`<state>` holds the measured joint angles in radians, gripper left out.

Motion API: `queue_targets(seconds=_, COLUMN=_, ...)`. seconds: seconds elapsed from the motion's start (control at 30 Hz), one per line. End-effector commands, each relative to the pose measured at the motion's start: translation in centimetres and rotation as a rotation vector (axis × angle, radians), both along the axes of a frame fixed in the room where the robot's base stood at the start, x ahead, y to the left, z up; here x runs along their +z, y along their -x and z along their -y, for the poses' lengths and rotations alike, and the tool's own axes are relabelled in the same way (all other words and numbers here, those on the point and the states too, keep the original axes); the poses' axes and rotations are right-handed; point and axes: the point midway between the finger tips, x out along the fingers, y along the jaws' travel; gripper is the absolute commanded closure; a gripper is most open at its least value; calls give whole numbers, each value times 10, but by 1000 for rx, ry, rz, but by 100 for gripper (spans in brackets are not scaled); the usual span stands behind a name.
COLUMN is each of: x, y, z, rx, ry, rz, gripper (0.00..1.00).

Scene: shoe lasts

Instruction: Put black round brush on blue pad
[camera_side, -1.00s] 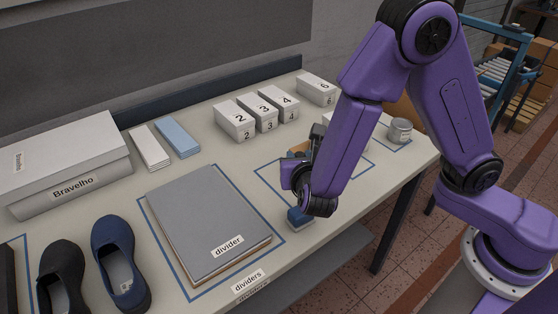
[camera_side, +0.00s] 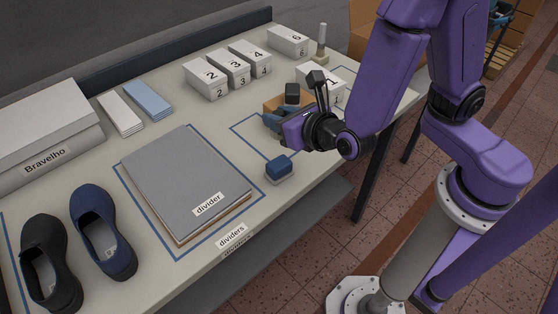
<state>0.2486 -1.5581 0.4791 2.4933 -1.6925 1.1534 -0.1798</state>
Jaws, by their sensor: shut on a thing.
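My gripper (camera_side: 280,116) is over the right half of the table, its purple hand and dark wrist seen from the side. It is shut. A small black block (camera_side: 292,93), seemingly the black round brush, shows just beyond the hand; the contact with the fingers is too small to see clearly.
A blue brush-like block (camera_side: 279,167) rests near the front edge. A brown box (camera_side: 273,101) is partly hidden behind my gripper. White numbered boxes (camera_side: 230,68) stand behind. The grey divider stack (camera_side: 186,177), shoes (camera_side: 102,230) and Bravelho box (camera_side: 40,130) fill the left.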

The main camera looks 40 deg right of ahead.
Motion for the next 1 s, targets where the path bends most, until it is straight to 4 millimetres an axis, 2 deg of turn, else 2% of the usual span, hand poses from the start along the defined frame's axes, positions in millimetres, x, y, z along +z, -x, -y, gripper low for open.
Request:
queue_targets(seconds=0.27, x=-6, y=6, z=-4, rx=71, ry=6, rz=-2, gripper=99)
queue_targets(seconds=0.5, x=-32, y=6, z=-4, rx=71, ry=7, rz=-3, gripper=99)
queue_targets(seconds=0.83, x=-52, y=6, z=-4, rx=71, ry=5, rz=-2, gripper=99)
queue_targets(seconds=1.0, x=-70, y=6, z=-4, rx=70, ry=5, rz=-3, gripper=99)
